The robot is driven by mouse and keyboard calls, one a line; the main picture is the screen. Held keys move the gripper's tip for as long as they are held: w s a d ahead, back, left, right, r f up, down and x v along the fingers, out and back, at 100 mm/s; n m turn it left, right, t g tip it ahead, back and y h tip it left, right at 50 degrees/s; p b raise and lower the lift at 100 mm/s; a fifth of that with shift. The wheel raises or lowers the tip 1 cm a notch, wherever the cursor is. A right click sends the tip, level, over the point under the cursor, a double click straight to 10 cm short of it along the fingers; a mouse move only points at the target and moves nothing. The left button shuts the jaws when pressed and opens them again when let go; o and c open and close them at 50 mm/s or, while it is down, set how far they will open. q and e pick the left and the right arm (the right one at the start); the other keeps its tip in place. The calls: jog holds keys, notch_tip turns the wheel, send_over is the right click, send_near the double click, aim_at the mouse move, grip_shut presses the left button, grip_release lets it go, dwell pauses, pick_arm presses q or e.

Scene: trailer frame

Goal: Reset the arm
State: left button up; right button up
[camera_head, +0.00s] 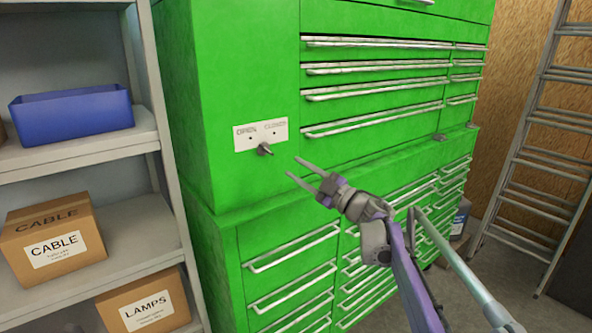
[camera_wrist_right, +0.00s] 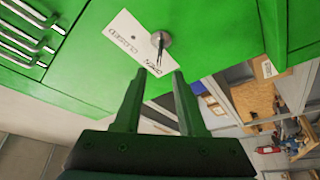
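My right gripper (camera_head: 293,167) is in front of the green tool cabinet (camera_head: 243,80), with its two fingers apart and nothing between them. It points at the cabinet's left front panel, just below and right of a small metal lever (camera_head: 265,149). My left gripper is not in view.
A grey shelf (camera_head: 125,240) at left holds a blue bin (camera_head: 72,112), a CABLE box (camera_head: 52,243) and a LAMPS box (camera_head: 147,303). Drawers with long handles (camera_head: 375,118) are right of the panel. A ladder (camera_head: 530,150) leans at the far right.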

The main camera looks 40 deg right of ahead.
dwell(0.3)
jog(key=s+a+f+m+g+h, duration=0.4)
jog(key=a+f+m+g+h, duration=0.2)
jog(key=a+f+m+h, duration=0.55)
jog(key=s+a+f+g+y, duration=0.8)
jog(key=s+a+f+g, duration=0.1)
jog(key=s+a+f, duration=1.2)
notch_tip(320, 180, down, 2)
jog(key=shift+s+a+f, duration=0.15)
jog(key=shift+a+f, duration=0.05)
jog(key=shift+a, duration=0.3)
jog(key=shift+d, duration=0.1)
